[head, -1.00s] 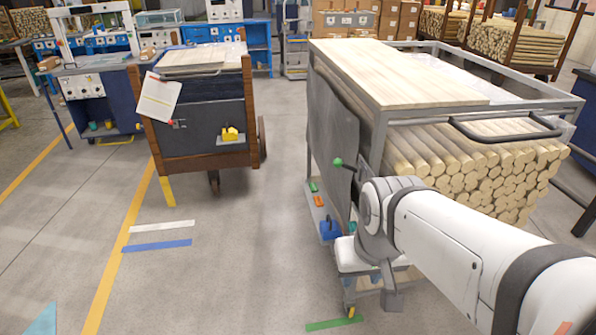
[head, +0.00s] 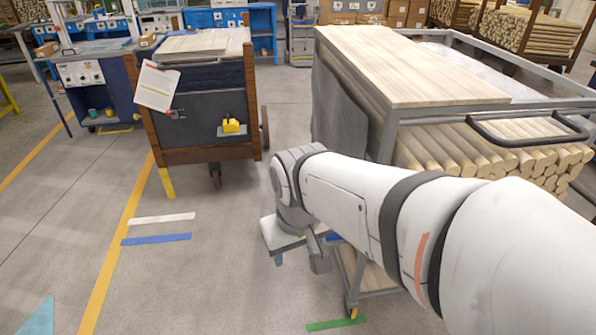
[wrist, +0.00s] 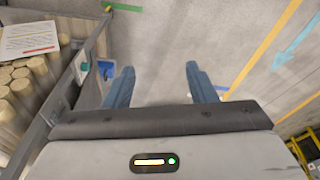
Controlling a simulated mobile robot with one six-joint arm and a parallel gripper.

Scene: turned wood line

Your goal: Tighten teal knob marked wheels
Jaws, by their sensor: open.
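A small teal knob (wrist: 84,67) sits on a pale plate on the side of the rod cart's grey frame, left of my gripper in the wrist view. Any marking on it is too small to read. My gripper (wrist: 160,78) is open, with two blue fingers spread apart and nothing between them, over the floor. The knob is beyond the left finger and apart from it. The rod cart (head: 440,118), loaded with round wooden rods and boards, stands at right in the head view. My arm hides the lower part of its near end there.
A wooden cart (head: 205,155) with a paper sheet (head: 157,86) and a yellow piece (head: 231,125) stands at left. Blue workbenches stand behind. Green tape (head: 336,324) lies by a caster. The floor between the carts is clear.

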